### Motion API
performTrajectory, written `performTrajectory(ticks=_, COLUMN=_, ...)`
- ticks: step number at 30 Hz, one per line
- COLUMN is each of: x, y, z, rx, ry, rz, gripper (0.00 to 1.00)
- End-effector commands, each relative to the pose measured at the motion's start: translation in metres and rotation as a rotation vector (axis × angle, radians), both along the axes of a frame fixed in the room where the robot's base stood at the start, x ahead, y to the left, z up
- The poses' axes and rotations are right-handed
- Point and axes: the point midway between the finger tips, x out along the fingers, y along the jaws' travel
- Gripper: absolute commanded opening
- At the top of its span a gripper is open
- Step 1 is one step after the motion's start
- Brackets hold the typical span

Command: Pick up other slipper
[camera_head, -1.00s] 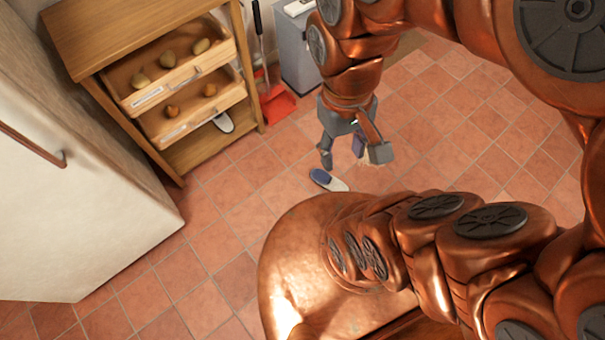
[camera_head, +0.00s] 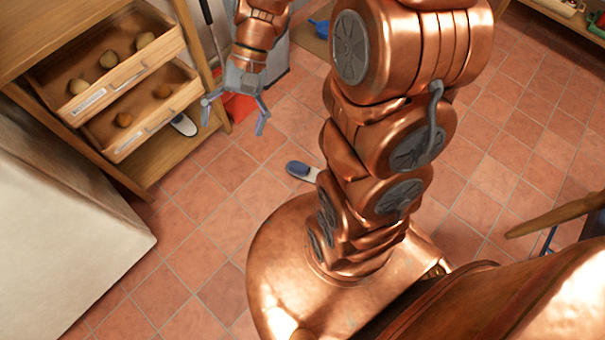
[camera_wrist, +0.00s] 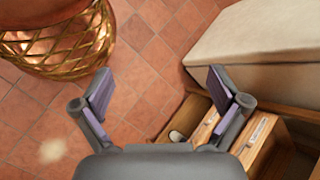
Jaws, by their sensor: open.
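One blue-and-white slipper (camera_head: 302,171) lies on the tiled floor in the head view, left of my arm's lower links. Another slipper (camera_head: 184,124) rests on the bottom shelf of the wooden rack, below the drawers; only part of it shows. In the wrist view a small pale end of what looks like that slipper (camera_wrist: 176,136) shows beside the drawers. My gripper (camera_head: 234,115) is open, its fingers spread and empty, in front of the rack's right side. In the wrist view the gripper (camera_wrist: 160,90) has nothing between its fingers.
The wooden rack (camera_head: 150,172) has two pulled-out drawers (camera_head: 108,85) holding roundish items above the bottom shelf. A red dustpan (camera_head: 240,106) stands beside it. A white cabinet (camera_head: 60,240) is at left. A wooden bar (camera_head: 555,215) juts in at right. Floor in front of the rack is clear.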

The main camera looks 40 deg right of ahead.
Motion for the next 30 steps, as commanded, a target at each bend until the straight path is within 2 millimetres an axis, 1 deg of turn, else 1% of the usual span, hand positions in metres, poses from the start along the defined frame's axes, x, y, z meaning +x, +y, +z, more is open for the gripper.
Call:
performTrajectory(ticks=1, x=0.01, y=-0.001, z=-0.021, rx=0.03, ry=0.021, rz=-0.036, gripper=0.98)
performTrajectory(ticks=8, x=0.059, y=-0.01, z=-0.077, rx=0.154, ry=0.087, rz=-0.205, gripper=0.98)
performTrajectory(ticks=14, x=0.098, y=-0.027, z=-0.132, rx=0.257, ry=0.142, rz=-0.362, gripper=0.98)
performTrajectory(ticks=15, x=0.106, y=-0.031, z=-0.144, rx=0.276, ry=0.152, rz=-0.397, gripper=0.98)
performTrajectory(ticks=20, x=0.133, y=-0.051, z=-0.195, rx=0.351, ry=0.197, rz=-0.529, gripper=0.98)
performTrajectory(ticks=24, x=0.155, y=-0.075, z=-0.242, rx=0.41, ry=0.228, rz=-0.652, gripper=0.98)
performTrajectory(ticks=29, x=0.173, y=-0.104, z=-0.301, rx=0.473, ry=0.267, rz=-0.795, gripper=0.98)
performTrajectory(ticks=30, x=0.177, y=-0.112, z=-0.317, rx=0.487, ry=0.276, rz=-0.831, gripper=0.98)
